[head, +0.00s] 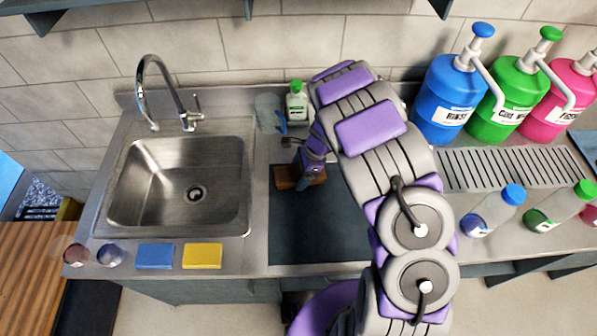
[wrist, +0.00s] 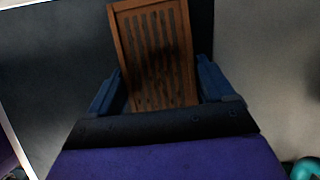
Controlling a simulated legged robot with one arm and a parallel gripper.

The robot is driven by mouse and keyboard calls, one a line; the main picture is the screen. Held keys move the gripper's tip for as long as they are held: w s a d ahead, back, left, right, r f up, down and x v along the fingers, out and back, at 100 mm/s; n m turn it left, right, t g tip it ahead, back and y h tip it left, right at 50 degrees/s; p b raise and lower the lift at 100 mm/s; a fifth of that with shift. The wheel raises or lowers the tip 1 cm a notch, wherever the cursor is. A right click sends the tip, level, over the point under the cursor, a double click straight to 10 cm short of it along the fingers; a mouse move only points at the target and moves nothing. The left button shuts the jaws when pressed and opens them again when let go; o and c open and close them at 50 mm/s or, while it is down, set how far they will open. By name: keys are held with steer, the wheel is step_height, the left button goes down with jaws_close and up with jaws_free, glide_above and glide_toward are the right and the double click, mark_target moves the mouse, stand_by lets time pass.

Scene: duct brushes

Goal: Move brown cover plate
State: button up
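The brown cover plate (head: 286,177) lies flat by the upper left part of a dark mat (head: 318,226) on the counter, right of the sink. The wrist view shows the plate (wrist: 158,55) as a brown slatted panel, its near end hidden by my gripper. My gripper (head: 309,180) is low over the plate's right part in the head view. In the wrist view my gripper's two blue fingers (wrist: 160,82) stand one on each side of the plate, close to its long edges. I cannot tell whether they press on it.
The steel sink (head: 128,200) is to the left. A clear jug (head: 268,112) and a green-labelled bottle (head: 297,106) stand behind the plate. Blue (head: 155,256) and yellow (head: 202,256) sponges lie at the front. The drain grille (head: 500,168) and large pump bottles are right. The mat's front is bare.

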steer(key=o, duration=0.3)
steer(key=p+v, duration=0.3)
steer(key=v, duration=1.4)
steer(key=shift+d+r, duration=0.1)
steer(key=s+d+r+n+h, duration=0.1)
steer(key=s+r+n, duration=0.3)
steer(key=s+r, duration=0.3)
steer(key=s+r+n+h, duration=0.1)
steer(key=s+r+n, duration=0.3)
steer(key=s, duration=0.6)
steer(key=s+d+r+n+g+h+b, duration=0.1)
steer(key=s+n, duration=0.8)
steer(key=s, duration=1)
steer(key=shift+d+r+h, duration=0.4)
steer(key=shift+r+h, duration=0.25)
steer(key=shift+h, duration=0.05)
